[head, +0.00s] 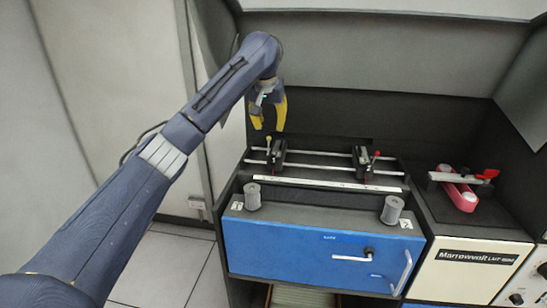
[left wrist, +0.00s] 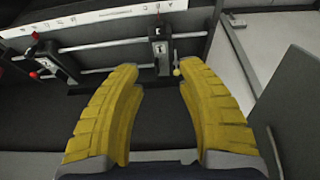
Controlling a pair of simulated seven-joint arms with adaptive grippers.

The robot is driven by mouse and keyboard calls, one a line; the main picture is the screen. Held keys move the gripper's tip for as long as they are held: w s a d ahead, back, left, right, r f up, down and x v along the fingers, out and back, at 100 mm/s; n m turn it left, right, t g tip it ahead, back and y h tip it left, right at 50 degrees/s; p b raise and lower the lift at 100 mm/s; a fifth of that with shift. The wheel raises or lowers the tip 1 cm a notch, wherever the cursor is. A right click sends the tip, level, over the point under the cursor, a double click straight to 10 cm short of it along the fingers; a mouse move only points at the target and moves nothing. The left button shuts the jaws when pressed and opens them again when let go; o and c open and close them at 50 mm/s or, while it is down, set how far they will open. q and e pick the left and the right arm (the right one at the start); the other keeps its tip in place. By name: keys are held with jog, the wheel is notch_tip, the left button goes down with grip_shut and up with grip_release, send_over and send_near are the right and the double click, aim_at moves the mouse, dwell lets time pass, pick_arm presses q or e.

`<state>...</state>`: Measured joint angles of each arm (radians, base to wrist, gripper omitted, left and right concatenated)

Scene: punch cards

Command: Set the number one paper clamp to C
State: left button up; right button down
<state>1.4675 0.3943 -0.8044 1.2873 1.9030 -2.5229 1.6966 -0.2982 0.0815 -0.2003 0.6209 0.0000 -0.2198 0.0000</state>
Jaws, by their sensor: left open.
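Two black paper clamps ride on parallel metal rails behind a white scale strip (head: 330,184). The left clamp (head: 277,156) has a lever with a yellow knob (head: 268,141); the right clamp (head: 362,162) has a red knob (head: 377,153). My left gripper (head: 268,126) is open and empty, pointing down above and behind the left clamp. In the left wrist view, the yellow fingers (left wrist: 158,78) spread apart, with the left clamp (left wrist: 160,50) and its yellow knob (left wrist: 177,71) beyond their tips, not between them.
A blue-fronted drawer (head: 310,255) with a handle and two grey cylinders (head: 253,196) (head: 392,209) stands in front of the rails. To the right is a red device with a red-tipped lever (head: 462,185). A dark back wall rises close behind the rails.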

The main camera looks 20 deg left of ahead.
aim_at(273, 155)
pick_arm(q)
jog(key=x, duration=1.6)
jog(key=shift+w+f, duration=0.1)
jog(key=shift+f, duration=0.3)
jog(key=shift+o, duration=0.2)
jog(key=c, duration=0.9)
grip_shut()
jog(key=shift+r, duration=0.1)
